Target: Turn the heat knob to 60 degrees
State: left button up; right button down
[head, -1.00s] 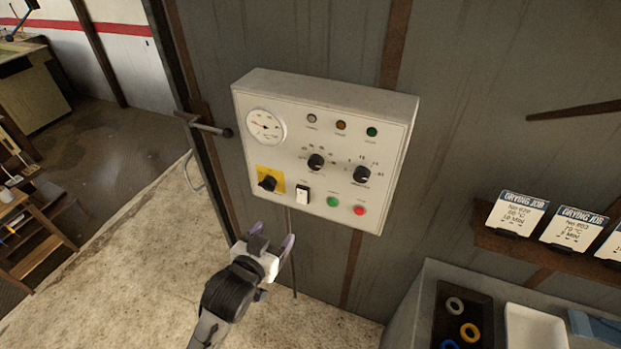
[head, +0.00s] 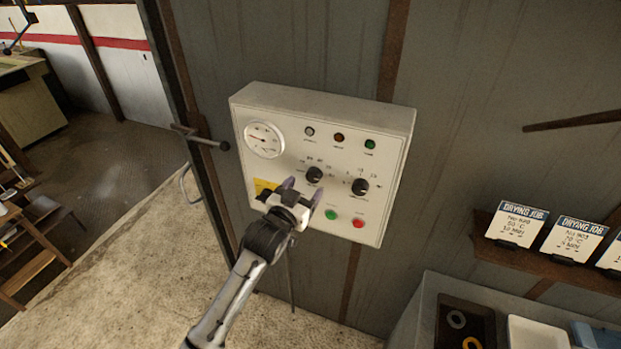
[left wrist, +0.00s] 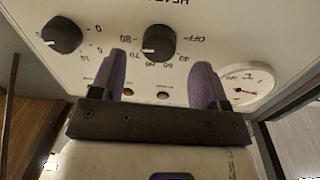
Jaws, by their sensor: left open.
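The heat knob (head: 314,174) is the black left knob of the middle pair on the white control panel (head: 290,130). In the left wrist view the heat knob (left wrist: 158,43) appears upside down, with marks from OFF and 40 to 80 around it. Its white pointer seems to lie near 70, but I cannot read it exactly. My left gripper (head: 303,188) is open and empty, just below and in front of the heat knob. In the left wrist view its purple fingers (left wrist: 160,65) stand to either side of the knob's line; contact is not visible. My right gripper is out of view.
A second black knob (head: 360,187) sits to the right. A gauge (head: 264,139), lamps, and green (head: 331,214) and red (head: 358,221) buttons share the panel. The lower-left switches are mostly hidden by my gripper. Drying job cards (head: 516,223) stand on a shelf at right.

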aim_at(312, 179)
pick_arm(q)
jog(key=shift+x, duration=1.9)
jog(key=shift+w+d, duration=0.15)
jog(key=shift+w, duration=0.05)
jog(key=shift+c, duration=0.3)
jog(key=c, duration=0.9)
